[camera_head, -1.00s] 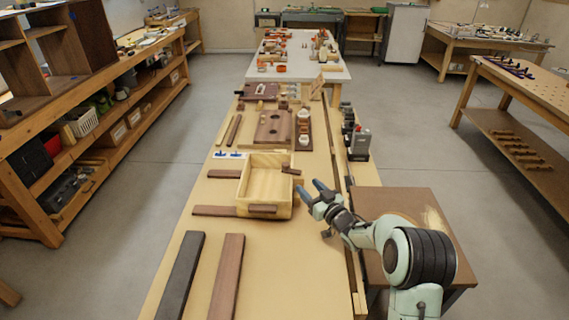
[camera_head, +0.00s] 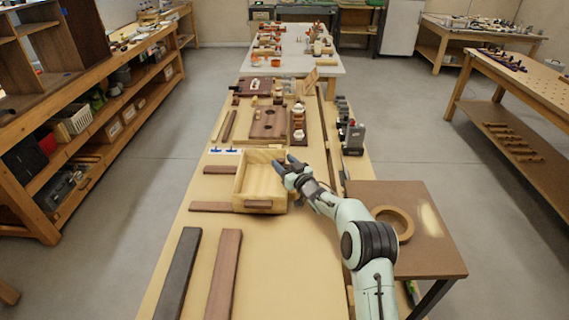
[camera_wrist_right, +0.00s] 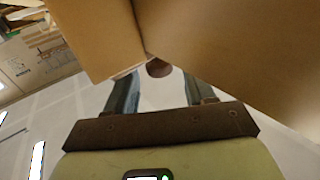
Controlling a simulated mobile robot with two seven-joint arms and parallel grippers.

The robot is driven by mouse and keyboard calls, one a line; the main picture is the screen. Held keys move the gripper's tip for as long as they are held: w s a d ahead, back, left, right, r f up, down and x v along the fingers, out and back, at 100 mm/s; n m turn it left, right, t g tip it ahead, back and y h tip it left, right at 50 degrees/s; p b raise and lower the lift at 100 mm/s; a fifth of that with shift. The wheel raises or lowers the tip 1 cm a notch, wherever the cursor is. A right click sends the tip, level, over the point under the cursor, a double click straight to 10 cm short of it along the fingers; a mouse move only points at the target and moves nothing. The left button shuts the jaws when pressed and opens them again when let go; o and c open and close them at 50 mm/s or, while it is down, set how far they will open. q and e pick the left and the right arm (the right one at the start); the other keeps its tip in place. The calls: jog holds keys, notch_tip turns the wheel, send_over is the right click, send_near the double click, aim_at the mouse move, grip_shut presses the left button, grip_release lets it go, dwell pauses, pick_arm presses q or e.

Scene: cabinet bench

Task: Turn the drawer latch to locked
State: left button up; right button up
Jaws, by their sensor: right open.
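The light wooden drawer (camera_head: 239,184) is an open-topped box on the bench, with a dark handle (camera_head: 258,204) on its near face. My right gripper (camera_head: 285,163) is open at the drawer's upper right corner. In the right wrist view its two fingers (camera_wrist_right: 160,82) are spread. A dark brown rounded end (camera_wrist_right: 158,68) shows between them, beside a tan wooden edge; it may be part of the latch. In the head view my gripper covers the latch area, so I cannot tell the latch's position. My left gripper is out of view.
Dark strips (camera_head: 180,272) and (camera_head: 224,272) lie on the near bench. A dark board with holes (camera_head: 268,122) lies beyond the drawer. A brown side table (camera_head: 430,240) with a tan ring (camera_head: 406,222) stands under my right arm. The near bench surface is mostly clear.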

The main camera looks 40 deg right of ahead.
jog(key=c, duration=1)
jog(key=y+p, duration=0.1)
jog(key=n+y+p, duration=0.1)
jog(key=n+p, duration=0.1)
jog(key=shift+s+r+y, duration=0.25)
jog(key=shift+y, duration=0.15)
jog(key=shift+f+n+y+p, duration=0.15)
jog(key=shift+n+y+p, duration=0.2)
jog(key=shift+y, duration=0.25)
jog(key=shift+a+f, duration=0.1)
jog(key=shift+s, duration=0.1)
jog(key=o, duration=1)
